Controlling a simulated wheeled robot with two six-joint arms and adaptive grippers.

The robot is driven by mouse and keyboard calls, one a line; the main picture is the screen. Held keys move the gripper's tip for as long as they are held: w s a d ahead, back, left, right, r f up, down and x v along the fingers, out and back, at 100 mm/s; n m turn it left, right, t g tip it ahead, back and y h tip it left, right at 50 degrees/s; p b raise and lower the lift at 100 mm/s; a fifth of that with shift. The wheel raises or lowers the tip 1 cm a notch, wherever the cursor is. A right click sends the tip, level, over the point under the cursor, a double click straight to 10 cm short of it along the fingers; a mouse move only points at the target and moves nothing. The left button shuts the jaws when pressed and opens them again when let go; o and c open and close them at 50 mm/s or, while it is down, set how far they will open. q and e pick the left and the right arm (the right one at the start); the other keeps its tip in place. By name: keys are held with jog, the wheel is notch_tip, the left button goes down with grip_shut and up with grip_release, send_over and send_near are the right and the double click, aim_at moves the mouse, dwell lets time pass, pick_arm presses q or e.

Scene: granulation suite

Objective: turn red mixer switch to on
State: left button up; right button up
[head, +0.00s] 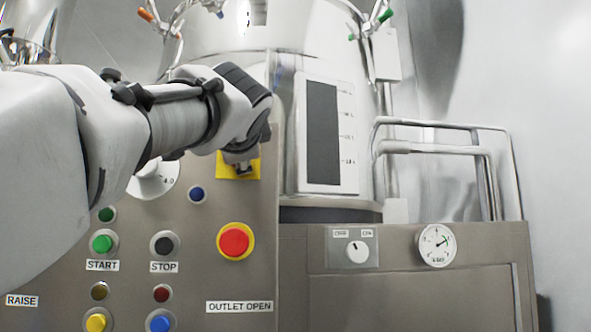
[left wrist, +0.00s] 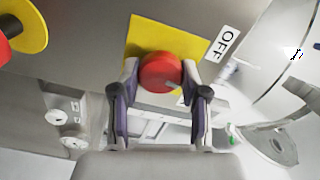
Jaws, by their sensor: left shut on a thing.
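The red mixer switch (left wrist: 160,72) is a round red knob on a yellow square plate (left wrist: 142,36) in the left wrist view. My left gripper (left wrist: 162,84) is shut on the knob, one finger on each side. A label reading OFF (left wrist: 228,43) is beside the yellow plate. In the head view the yellow plate (head: 250,171) shows at the panel's upper right, and my left gripper and wrist hide the knob. My right gripper is not in view.
A red emergency button (head: 235,241) on a yellow ring sits below the switch. START (head: 101,243) and STOP (head: 163,244) buttons are to the left. A small selector knob (head: 357,251) and a gauge (head: 437,244) are on the lower right cabinet.

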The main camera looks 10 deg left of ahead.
pick_arm(q)
jog(key=m, duration=0.6)
jog(key=shift+m, duration=0.3)
dwell(0.4)
jog(key=o, duration=1.1)
jog(key=shift+f, duration=0.1)
jog(key=shift+o, duration=0.2)
